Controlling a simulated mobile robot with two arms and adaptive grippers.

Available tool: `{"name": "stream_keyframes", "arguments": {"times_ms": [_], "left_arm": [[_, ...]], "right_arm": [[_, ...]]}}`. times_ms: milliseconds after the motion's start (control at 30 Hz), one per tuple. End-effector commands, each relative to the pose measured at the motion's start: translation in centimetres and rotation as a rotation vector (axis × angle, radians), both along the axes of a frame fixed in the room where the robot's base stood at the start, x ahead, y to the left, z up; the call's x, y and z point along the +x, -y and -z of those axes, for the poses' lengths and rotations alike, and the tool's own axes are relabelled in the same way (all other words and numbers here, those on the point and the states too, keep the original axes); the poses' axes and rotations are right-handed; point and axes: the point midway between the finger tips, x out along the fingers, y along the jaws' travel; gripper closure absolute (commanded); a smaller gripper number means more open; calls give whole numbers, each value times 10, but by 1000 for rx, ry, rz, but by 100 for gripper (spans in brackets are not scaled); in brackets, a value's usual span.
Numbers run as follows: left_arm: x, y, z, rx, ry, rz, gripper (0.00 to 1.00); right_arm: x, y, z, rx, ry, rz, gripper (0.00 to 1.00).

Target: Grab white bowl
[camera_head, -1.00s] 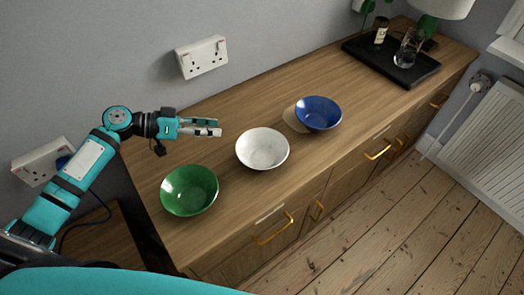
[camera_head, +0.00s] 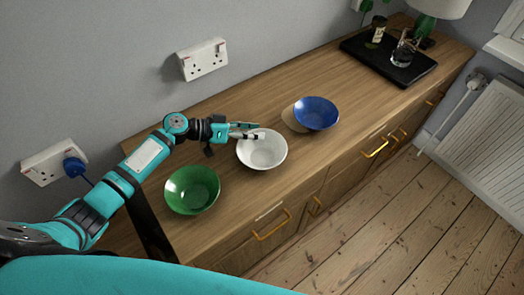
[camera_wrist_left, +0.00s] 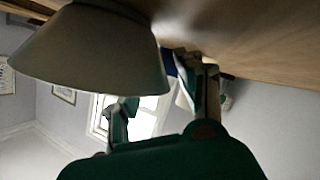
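The white bowl (camera_head: 264,154) stands upright on the wooden sideboard, between a green bowl and a blue bowl. My left gripper (camera_head: 257,130) is at its back-left rim, with the fingers apart and one fingertip over the bowl's opening. In the left wrist view the bowl (camera_wrist_left: 88,52) appears upside down at upper left, large and dim. There the two fingers (camera_wrist_left: 160,100) are spread with a gap between them, one by the rim and one outside the wall. Whether either finger touches the bowl I cannot tell. My right gripper is not in view.
The green bowl (camera_head: 192,190) stands to the left, below my left arm. The blue bowl (camera_head: 316,113) stands to the right, beside a round wooden piece (camera_head: 293,119). A black tray (camera_head: 388,60) with glassware is at the far right. The sideboard top (camera_head: 300,84) behind the bowls is clear.

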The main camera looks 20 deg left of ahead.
Motion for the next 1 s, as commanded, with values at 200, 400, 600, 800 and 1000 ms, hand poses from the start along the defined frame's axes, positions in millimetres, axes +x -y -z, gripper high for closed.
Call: {"name": "stream_keyframes", "arguments": {"times_ms": [200,400,600,800,1000], "left_arm": [[0,-1,1,1,0,-1,72],[0,-1,1,1,-1,0,98],[0,-1,0,1,0,-1,100],[0,-1,-1,-1,1,-1,100],[0,-1,-5,0,3,0,100]], "right_arm": [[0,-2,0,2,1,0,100],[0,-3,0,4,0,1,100],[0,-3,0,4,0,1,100],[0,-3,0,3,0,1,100],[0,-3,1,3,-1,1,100]]}}
